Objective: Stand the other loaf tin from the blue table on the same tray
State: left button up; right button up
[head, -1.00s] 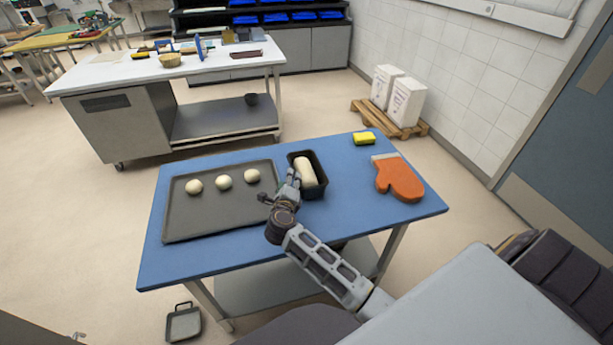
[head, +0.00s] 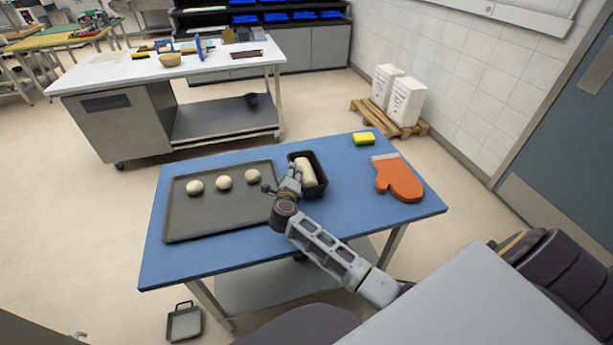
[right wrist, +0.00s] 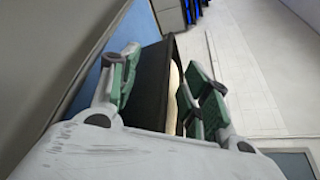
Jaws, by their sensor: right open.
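A dark loaf tin (head: 318,188) with a pale dough loaf (head: 306,172) in it stands upright on the blue table (head: 350,208), just right of the tray. My right gripper (head: 293,172) is at the tin's left side. In the right wrist view the gripper (right wrist: 158,88) is open, and the tin's dark wall (right wrist: 152,85) shows between its green-padded fingers, with the dough beyond it to the right. I cannot tell whether a finger touches the wall. My left gripper is in no view.
A dark flat tray (head: 220,215) with three dough balls (head: 223,183) lies on the table's left. An orange oven mitt (head: 398,180) and a yellow sponge (head: 364,138) lie to the right. A grey pan (head: 184,323) is on the floor. A white-topped table (head: 120,72) stands behind.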

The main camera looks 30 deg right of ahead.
jog(key=shift+w+d, duration=0.15)
jog(key=shift+w, duration=0.05)
dwell(0.4)
grip_shut()
